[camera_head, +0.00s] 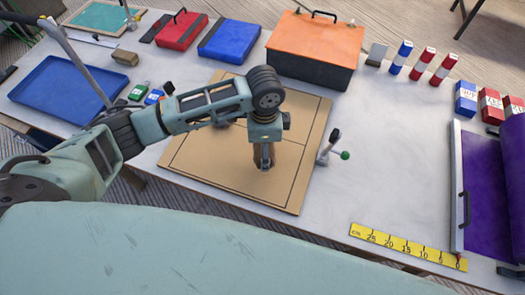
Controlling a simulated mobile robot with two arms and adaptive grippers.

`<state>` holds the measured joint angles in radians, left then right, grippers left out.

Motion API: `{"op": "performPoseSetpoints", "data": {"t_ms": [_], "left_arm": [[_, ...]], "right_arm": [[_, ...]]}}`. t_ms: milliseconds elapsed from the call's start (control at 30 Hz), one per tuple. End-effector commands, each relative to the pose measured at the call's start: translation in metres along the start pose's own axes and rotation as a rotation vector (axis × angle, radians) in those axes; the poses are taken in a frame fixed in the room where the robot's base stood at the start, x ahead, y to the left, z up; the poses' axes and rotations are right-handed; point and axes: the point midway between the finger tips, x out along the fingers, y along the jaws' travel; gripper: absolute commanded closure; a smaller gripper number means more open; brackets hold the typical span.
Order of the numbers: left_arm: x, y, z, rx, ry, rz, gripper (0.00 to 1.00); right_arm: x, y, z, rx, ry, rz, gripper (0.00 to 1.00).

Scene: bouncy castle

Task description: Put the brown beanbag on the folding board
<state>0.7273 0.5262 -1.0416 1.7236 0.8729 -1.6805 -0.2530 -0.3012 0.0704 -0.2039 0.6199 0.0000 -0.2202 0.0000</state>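The folding board (292,182) is a tan, creased board lying flat in the middle of the table. A small brown block-like thing (125,57) lies at the back left, off the board; it may be the brown beanbag, but it is too small to be sure. My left arm reaches in from the left, across the board. My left gripper (266,160) points down over the board's right half, and its fingers look close together. I cannot tell whether anything is between them. The arm hides part of the board. My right gripper is not in view.
A blue tray (62,88) stands at left. Red (181,31) and blue (229,41) cases and an orange-lidded box (317,38) line the back. A green-knobbed lever (345,155) sits beside the board. A yellow ruler (408,247) lies front right, near a purple roll (515,170).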

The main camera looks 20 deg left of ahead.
Motion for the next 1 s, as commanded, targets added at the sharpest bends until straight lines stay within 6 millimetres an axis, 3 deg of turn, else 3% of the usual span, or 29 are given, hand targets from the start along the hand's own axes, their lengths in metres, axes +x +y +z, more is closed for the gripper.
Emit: {"op": "performPoseSetpoints", "data": {"t_ms": [400,767,800,1000], "left_arm": [[0.040,0.000,0.003,0.001,0.001,-0.001,0.58],[0.044,-0.001,0.003,0.000,0.001,-0.002,0.58],[0.045,0.000,0.004,0.000,0.000,-0.001,0.14],[0.045,0.000,0.004,0.000,0.000,-0.001,0.00]], "right_arm": [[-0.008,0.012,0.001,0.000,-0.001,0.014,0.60],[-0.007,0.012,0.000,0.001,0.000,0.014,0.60],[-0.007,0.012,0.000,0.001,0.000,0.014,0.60],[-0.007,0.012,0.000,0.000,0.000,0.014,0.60]]}}
